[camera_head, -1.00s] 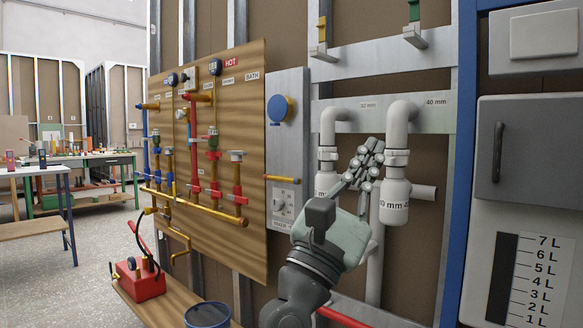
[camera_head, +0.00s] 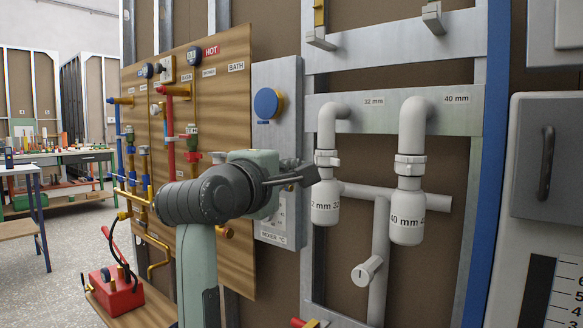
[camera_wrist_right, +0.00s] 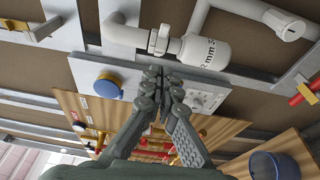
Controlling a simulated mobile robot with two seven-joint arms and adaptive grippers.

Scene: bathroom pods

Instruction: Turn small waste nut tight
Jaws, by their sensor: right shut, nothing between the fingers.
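The small waste nut (camera_head: 327,158) is a white ring with lugs on the 32 mm waste, between its bent pipe and the white 32 mm bottle (camera_head: 325,205). In the right wrist view the nut (camera_wrist_right: 159,40) sits beyond my fingertips, beside the 32 mm bottle (camera_wrist_right: 204,52). My right gripper (camera_head: 308,175) points right, just left of the nut and the bottle's top. In the wrist view the right gripper (camera_wrist_right: 158,82) is shut and empty, and appears apart from the nut. My left gripper is not in view.
The 40 mm waste nut (camera_head: 409,165) and 40 mm bottle (camera_head: 406,218) hang to the right. A mixer plate with a blue knob (camera_head: 268,104) is close on the left. A red pump box (camera_head: 116,292) stands low left.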

